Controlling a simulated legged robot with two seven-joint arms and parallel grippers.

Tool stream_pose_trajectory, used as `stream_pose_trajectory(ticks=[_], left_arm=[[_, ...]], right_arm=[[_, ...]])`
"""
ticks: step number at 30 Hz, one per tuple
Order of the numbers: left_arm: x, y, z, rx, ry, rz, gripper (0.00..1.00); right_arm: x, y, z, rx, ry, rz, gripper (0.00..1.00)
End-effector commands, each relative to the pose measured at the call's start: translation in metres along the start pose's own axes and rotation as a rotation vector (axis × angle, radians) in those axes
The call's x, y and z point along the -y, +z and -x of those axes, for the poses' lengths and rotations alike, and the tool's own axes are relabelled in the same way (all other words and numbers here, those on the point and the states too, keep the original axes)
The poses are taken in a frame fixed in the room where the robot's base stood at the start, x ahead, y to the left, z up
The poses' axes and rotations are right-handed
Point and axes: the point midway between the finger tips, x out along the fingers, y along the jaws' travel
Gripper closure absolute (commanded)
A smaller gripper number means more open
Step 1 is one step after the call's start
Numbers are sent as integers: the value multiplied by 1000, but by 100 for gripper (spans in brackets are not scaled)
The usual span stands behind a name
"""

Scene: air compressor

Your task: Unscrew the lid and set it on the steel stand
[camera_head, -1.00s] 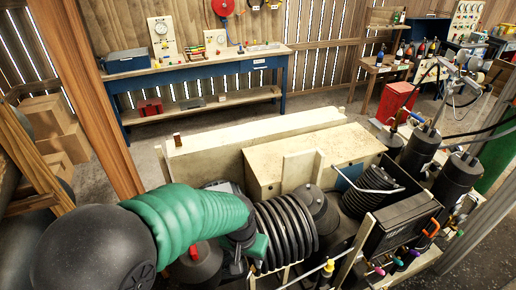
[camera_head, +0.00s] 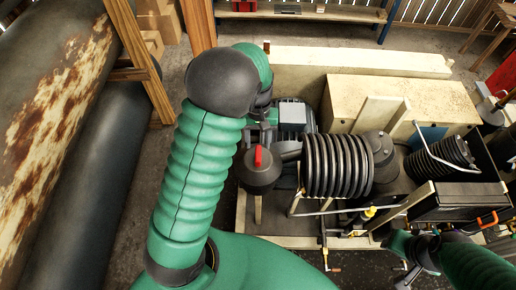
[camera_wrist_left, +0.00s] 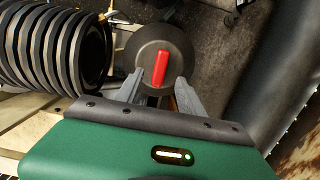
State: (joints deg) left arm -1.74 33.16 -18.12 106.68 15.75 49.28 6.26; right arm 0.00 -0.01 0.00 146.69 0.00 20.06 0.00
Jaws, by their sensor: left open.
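The lid (camera_head: 259,170) is a dark round cap with a red upright handle, left of the black coiled hose in the head view. It also shows in the left wrist view (camera_wrist_left: 155,50), straight ahead. My left gripper (camera_wrist_left: 159,76) is open, its two grey fingers apart on either side of the red handle's lower end; I cannot tell if they touch the lid. In the head view my left gripper (camera_head: 247,137) is partly hidden by its own wrist. My right gripper (camera_head: 408,268) is low at the right, its jaws unclear. I cannot make out the steel stand.
The black coiled hose (camera_head: 338,165) stands close right of the lid. A grey motor (camera_head: 291,115) is behind it, with a pale wooden box (camera_head: 400,100) farther back. Dark and rusty tanks (camera_head: 75,175) lie at the left. Bare floor shows between them and the compressor.

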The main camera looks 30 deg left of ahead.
Motion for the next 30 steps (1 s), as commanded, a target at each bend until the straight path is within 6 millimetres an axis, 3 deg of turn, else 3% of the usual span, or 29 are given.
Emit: stream_pose_trajectory(ticks=[3,9,19,30], left_arm=[[2,1,-26,5,-3,2,55],[1,1,-57,1,-1,0,55],[1,0,-65,-1,0,0,55],[1,0,-64,-1,0,0,100]], right_arm=[[0,-2,9,0,0,0,64],[0,-4,14,0,0,0,64],[0,-3,14,0,0,0,64],[0,-4,14,0,0,0,64]])
